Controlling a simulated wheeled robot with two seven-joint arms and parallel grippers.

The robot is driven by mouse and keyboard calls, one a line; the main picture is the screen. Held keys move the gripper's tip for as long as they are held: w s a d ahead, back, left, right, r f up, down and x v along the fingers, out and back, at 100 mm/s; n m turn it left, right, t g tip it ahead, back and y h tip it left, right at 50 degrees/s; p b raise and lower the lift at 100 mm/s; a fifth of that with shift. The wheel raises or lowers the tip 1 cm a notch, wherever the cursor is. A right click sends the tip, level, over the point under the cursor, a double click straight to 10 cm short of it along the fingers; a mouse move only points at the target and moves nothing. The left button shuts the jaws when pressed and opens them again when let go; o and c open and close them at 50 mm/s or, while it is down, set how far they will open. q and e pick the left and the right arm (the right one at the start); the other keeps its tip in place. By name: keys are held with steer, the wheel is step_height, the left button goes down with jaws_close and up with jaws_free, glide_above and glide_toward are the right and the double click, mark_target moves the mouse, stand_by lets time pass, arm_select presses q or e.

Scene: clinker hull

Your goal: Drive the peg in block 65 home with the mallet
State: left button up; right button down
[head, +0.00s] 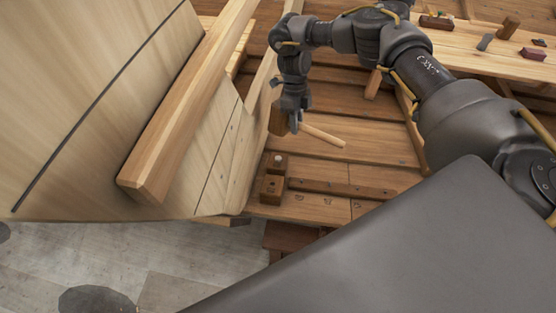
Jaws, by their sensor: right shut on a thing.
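My right gripper (296,118) reaches in from the right and is shut on a wooden mallet. The mallet's brown head (278,119) is at the left of the fingers, and its pale handle (324,136) sticks out to the lower right. Below the mallet, apart from it in the picture, are two small dark wooden blocks. The nearer block (271,191) has a dark spot on top. The farther block (278,168) shows a pale round peg end (278,157). I cannot read a number on either block, nor tell how deep the peg sits. My left gripper is not in view.
A thick wooden beam (180,125) and pale hull planking rise at the left, close to the blocks. A dark strip (340,188) with small studs lies right of them on the planks. A bench (480,50) with tools stands at the back right.

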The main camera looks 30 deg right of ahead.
steer(key=shift+w, duration=0.1)
steer(key=shift+f, duration=0.15)
steer(key=shift+a+f+g+b, duration=0.1)
steer(key=shift+f+g+b, duration=0.2)
steer(key=shift+f+b, duration=0.3)
steer(key=shift+a+f+h, duration=0.15)
steer(key=shift+f+h, duration=0.25)
steer(key=shift+f, duration=0.05)
